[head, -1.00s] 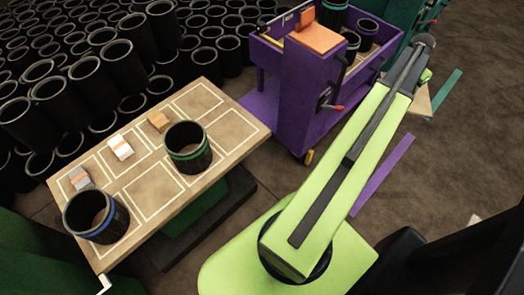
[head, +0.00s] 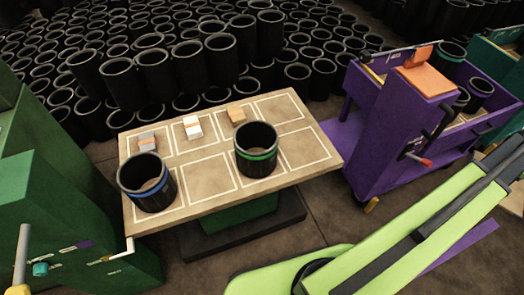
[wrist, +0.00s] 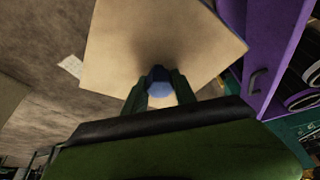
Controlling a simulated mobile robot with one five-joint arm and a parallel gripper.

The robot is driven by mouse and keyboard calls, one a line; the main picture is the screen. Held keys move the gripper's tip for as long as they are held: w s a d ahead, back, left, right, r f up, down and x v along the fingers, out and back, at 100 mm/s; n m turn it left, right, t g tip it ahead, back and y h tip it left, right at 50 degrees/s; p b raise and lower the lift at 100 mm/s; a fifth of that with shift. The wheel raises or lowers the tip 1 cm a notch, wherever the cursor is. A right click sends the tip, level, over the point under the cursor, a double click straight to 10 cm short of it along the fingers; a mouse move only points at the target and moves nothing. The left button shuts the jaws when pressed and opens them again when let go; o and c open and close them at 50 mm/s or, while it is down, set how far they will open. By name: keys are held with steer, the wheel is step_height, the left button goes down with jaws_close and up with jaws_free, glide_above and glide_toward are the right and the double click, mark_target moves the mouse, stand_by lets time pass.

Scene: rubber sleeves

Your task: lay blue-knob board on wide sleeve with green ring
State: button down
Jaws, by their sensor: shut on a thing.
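A wide black sleeve with a green ring (head: 257,166) stands upright on the tan table, right of centre, in the head view. Its open top is uncovered. In the wrist view my gripper (wrist: 159,92) is shut on the blue knob (wrist: 159,75) of a flat tan board (wrist: 125,40). The board spreads out beyond the fingers, with floor visible past it. My arm runs off the right edge of the head view, so the gripper and board are out of that view, well to the right of the sleeve.
A blue-ringed black sleeve (head: 150,197) stands at the table's (head: 205,205) left end. Several small blocks lie along its back. A purple cart (head: 385,140) stands to the right, with a green cabinet (head: 70,220) at left. Many black sleeves crowd behind.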

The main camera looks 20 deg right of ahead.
stand_by(0.5)
step_height(320, 180, up, 14)
steer(key=p, duration=1.3)
steer(key=shift+p, duration=0.4)
steer(key=shift+s+f, duration=0.1)
steer(key=shift+s, duration=0.05)
